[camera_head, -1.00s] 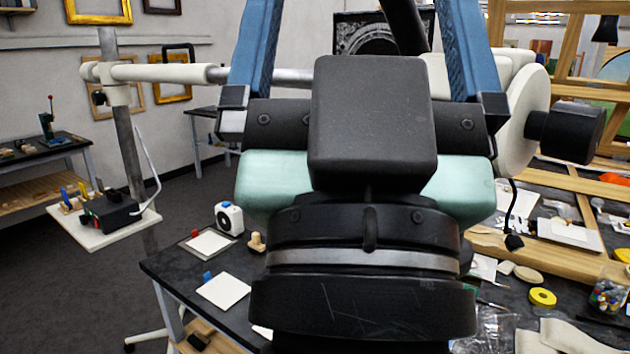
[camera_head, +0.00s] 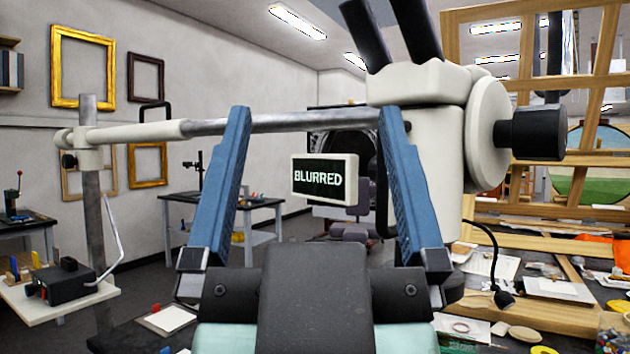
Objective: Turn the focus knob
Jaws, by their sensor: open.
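The microscope (camera_head: 420,85) is a cream body with two black eyepieces on top, held on a horizontal metal boom. The black focus knob (camera_head: 530,132) sticks out to the right from a round cream disc on its side. A small display (camera_head: 324,180) left of the body reads "BLURRED". My gripper (camera_head: 313,120) is open, its two blue fingers pointing up and spread wide. Nothing is between the fingers except the view of the display and boom behind. The gripper is left of the knob and apart from it. The right finger covers part of the microscope body.
The boom (camera_head: 220,126) crosses behind my fingers to a post (camera_head: 95,210) at left. A wooden frame rack (camera_head: 545,30) stands behind the knob.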

